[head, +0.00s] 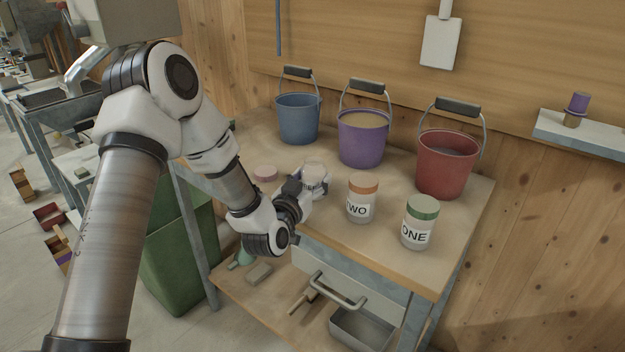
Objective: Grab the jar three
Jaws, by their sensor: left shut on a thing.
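My left gripper (306,188) is at the table's left front, shut on a pale glass jar (315,172). The jar appears upright at the tabletop, and I cannot tell whether it touches it. Its label is mostly covered by the fingers, so I cannot read it. A pink round lid (265,174) shows just left of it, partly behind my arm. To the right stand jar two (359,203) with an orange lid and jar one (418,226) with a green lid, both labels facing me. My right gripper is not in view.
Blue (298,120), purple (362,140) and red (447,165) buckets stand along the back of the wooden table (275,140). A drawer with a handle (338,291) is below the front edge. A green bin (178,262) stands at the left.

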